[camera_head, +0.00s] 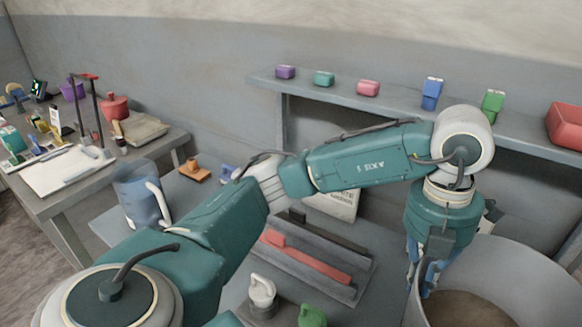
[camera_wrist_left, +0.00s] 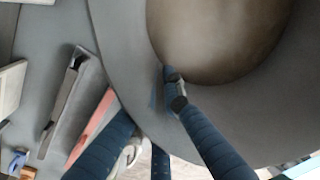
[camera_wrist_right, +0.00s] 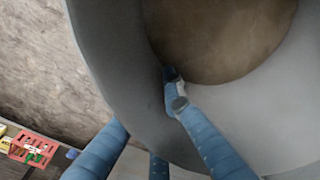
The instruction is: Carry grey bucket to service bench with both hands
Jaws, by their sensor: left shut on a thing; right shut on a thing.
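The grey bucket (camera_head: 525,262) is at the lower right of the head view, cut off by the frame edge, with a brown inner bottom. My left gripper (camera_head: 428,272) is shut on its left rim, one finger inside the wall. The bucket wall (camera_wrist_left: 115,35) and left gripper (camera_wrist_left: 155,108) also show in the left wrist view. In the right wrist view my right gripper (camera_wrist_right: 150,108) is shut on another part of the bucket wall (camera_wrist_right: 100,45). The grey bench (camera_head: 225,290) lies left of the bucket. Whether the bucket touches the bench is hidden.
On the bench are a clear blue jug (camera_head: 138,195), a tray with a red bar (camera_head: 305,256), a white kettle-like item (camera_head: 262,292) and a green item (camera_head: 312,315). A wall shelf (camera_head: 385,102) runs behind. A red crate (camera_wrist_right: 35,148) shows low in the right wrist view.

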